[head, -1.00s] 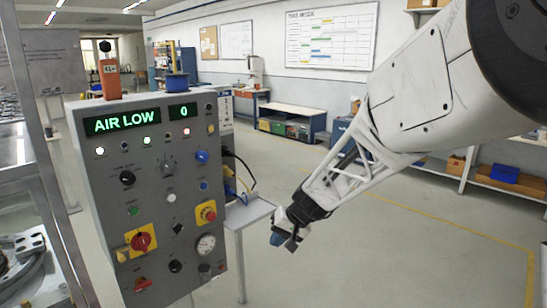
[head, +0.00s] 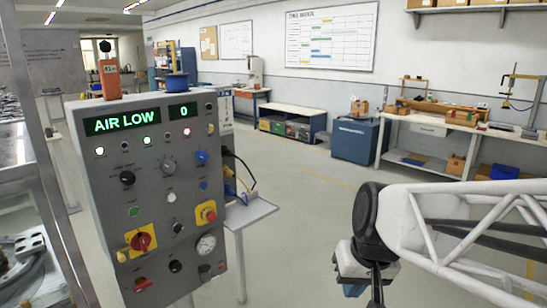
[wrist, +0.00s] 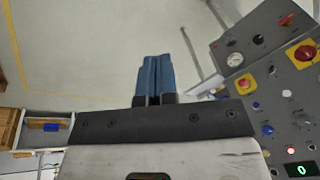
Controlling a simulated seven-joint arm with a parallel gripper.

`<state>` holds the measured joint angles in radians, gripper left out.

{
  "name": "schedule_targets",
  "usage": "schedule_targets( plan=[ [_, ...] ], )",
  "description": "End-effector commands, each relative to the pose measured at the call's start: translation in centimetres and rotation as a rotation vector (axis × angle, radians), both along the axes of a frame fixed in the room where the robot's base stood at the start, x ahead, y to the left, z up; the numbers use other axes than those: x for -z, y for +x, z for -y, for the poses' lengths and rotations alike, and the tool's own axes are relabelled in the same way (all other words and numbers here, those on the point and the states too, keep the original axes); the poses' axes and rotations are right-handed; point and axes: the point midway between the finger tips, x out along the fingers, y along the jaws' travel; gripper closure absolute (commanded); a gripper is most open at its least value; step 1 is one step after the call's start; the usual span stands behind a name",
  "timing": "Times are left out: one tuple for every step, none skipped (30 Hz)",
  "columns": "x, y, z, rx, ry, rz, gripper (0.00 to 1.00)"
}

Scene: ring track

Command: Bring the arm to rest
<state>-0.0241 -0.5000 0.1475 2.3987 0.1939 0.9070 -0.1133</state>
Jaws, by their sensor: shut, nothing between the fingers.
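My gripper (head: 362,291) is at the lower right in the head view, clear of the control panel and partly cut off by the bottom edge. In the wrist view its blue fingers (wrist: 155,76) are together, with nothing between them, over bare floor. The grey control panel (head: 150,190) stands at the left in the head view. Its displays read "AIR LOW" and "0". The panel also shows at the right of the wrist view (wrist: 262,70), apart from the fingers.
A small side shelf (head: 250,213) juts from the panel's right side, with cables above it. A blue cabinet (head: 356,140) and a workbench (head: 440,124) stand along the back wall. Open floor lies between the panel and my arm. A metal frame (head: 40,160) is at the far left.

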Motion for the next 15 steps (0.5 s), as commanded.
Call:
schedule_targets(
  plan=[
    [-0.2,-1.4,0.6,0.009,-0.022,0.008,1.00],
    [-0.2,-2.1,1.0,0.014,-0.036,0.011,1.00],
    [-0.1,-3.1,1.4,0.021,-0.054,0.013,1.00],
    [-0.2,-3.8,1.8,0.027,-0.066,0.016,1.00],
    [-0.2,-4.4,2.1,0.033,-0.078,0.019,1.00],
    [-0.1,-5.2,2.5,0.039,-0.093,0.022,1.00],
    [-0.1,-5.7,2.7,0.044,-0.104,0.026,1.00],
    [-0.1,-6.2,2.9,0.050,-0.112,0.026,1.00],
    [0.0,-6.7,3.2,0.054,-0.124,0.029,1.00],
    [0.0,-7.1,3.4,0.058,-0.132,0.031,1.00],
    [0.0,-7.4,3.5,0.062,-0.137,0.032,1.00],
    [0.0,-7.7,3.7,0.065,-0.144,0.034,1.00],
    [0.0,-7.9,3.8,0.067,-0.148,0.034,1.00],
    [0.1,-8.0,3.9,0.069,-0.152,0.035,1.00],
    [0.1,-8.2,4.0,0.069,-0.155,0.035,1.00]
  ],
)
